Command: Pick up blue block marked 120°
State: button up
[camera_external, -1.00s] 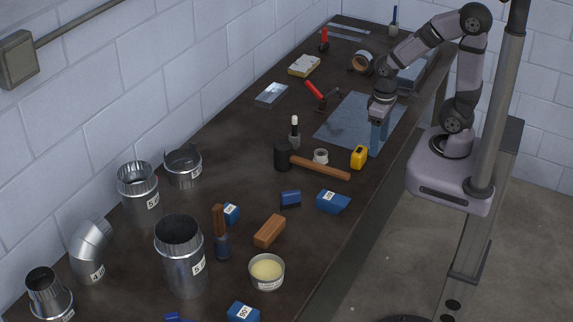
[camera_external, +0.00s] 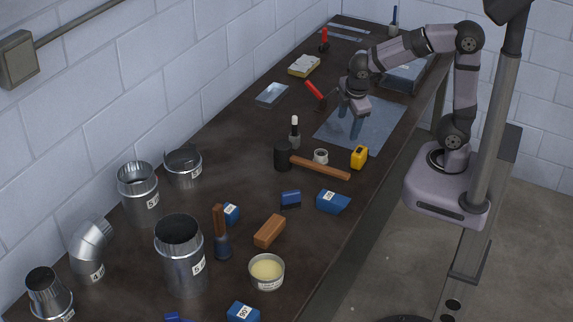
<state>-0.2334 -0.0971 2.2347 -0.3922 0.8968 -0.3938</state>
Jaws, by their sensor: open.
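Several blue blocks lie on the dark bench. A blue block with a white label (camera_external: 333,203) lies right of centre. The labels on the other two are too small to read, so I cannot tell which is 120°. A darker blue piece (camera_external: 290,198) lies between them. My gripper (camera_external: 349,124) is open and empty, pointing down over the grey sheet, farther back than the blocks.
A mallet (camera_external: 318,167), a yellow tape measure (camera_external: 358,157) and a white roll (camera_external: 321,156) lie between my gripper and the blocks. A wooden block (camera_external: 269,231) and a tin (camera_external: 266,272) are nearer. Metal ducts (camera_external: 181,262) stand at left. The grey sheet (camera_external: 378,122) is mostly clear.

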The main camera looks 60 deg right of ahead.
jog(key=w+a+f+n+t+h+b, duration=0.1)
jog(key=w+a+f+n+t+b, duration=0.25)
jog(key=w+n, duration=0.5)
notch_tip(320, 180, up, 5)
jog(key=n+t+y+b, duration=0.4)
jog(key=n+t+b, duration=0.5)
jog(key=n, duration=0.9)
send_over(235, 211)
jog(key=s+a, duration=0.1)
jog(key=s, duration=0.3)
jog(key=g, duration=0.1)
jog(key=shift+m, duration=0.35)
jog(key=f, duration=2.3)
jog(key=shift+w+d, duration=0.1)
jog(key=shift+d, duration=0.15)
jog(key=shift+p+x, duration=0.35)
jog(key=shift+x, duration=0.75)
jog(key=shift+w+d+p, duration=0.15)
jog(key=shift+w+p, duration=0.3)
jog(key=shift+p+x, duration=0.8)
jog(key=shift+x, duration=1.35)
jog(key=shift+d, duration=0.1)
